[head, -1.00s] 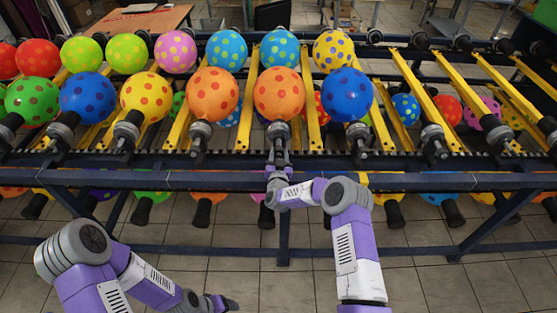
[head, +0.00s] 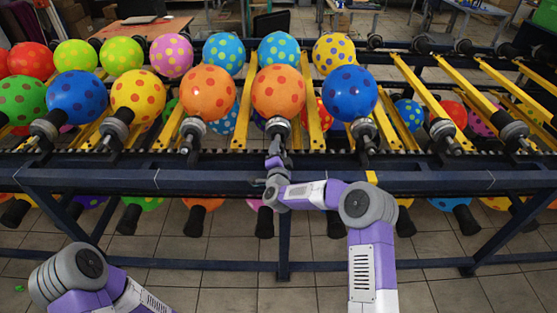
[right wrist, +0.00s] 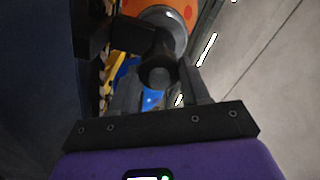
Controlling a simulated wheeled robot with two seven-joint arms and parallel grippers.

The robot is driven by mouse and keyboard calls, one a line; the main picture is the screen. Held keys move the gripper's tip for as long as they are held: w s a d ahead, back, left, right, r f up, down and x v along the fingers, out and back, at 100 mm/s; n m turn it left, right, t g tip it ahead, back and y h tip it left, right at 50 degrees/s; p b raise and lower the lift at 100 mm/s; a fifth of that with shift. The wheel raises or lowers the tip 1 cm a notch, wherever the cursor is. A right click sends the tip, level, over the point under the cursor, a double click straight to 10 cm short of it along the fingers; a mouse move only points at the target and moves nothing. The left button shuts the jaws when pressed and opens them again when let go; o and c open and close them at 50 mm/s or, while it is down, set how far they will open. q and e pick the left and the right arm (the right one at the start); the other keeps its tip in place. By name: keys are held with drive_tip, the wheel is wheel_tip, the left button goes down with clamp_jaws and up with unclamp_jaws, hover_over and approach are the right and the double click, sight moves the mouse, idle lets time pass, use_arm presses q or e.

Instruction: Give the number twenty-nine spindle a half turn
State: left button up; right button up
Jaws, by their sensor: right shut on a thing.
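The spindle (head: 277,127) carries an orange balloon with red dots (head: 278,90) in the front row of the rack. No number can be read on it. My right gripper (head: 274,152) is at the lower end of this spindle, below the balloon. In the right wrist view the gripper (right wrist: 158,88) has its two fingers on either side of the dark spindle end (right wrist: 158,74), shut on it. The orange balloon shows at the top there (right wrist: 160,8). My left arm is at the lower left of the head view, with its gripper out of the picture.
A second orange balloon (head: 207,92) is on the left and a blue one (head: 349,94) on the right, both close by. A dark rack beam (head: 130,181) runs below the spindles. Spindles without balloons are farther right. Tiled floor (head: 320,296) lies below.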

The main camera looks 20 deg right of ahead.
drive_tip(key=shift+m+b, duration=1.7)
drive_tip(key=shift+b, duration=0.1)
drive_tip(key=o, duration=1.1)
drive_tip(key=shift+c, duration=0.2)
drive_tip(key=shift+s, duration=0.1)
drive_tip(key=p+v, duration=0.1)
drive_tip(key=v, duration=0.6)
drive_tip(key=shift+s, duration=0.2)
drive_tip(key=shift+a, duration=0.1)
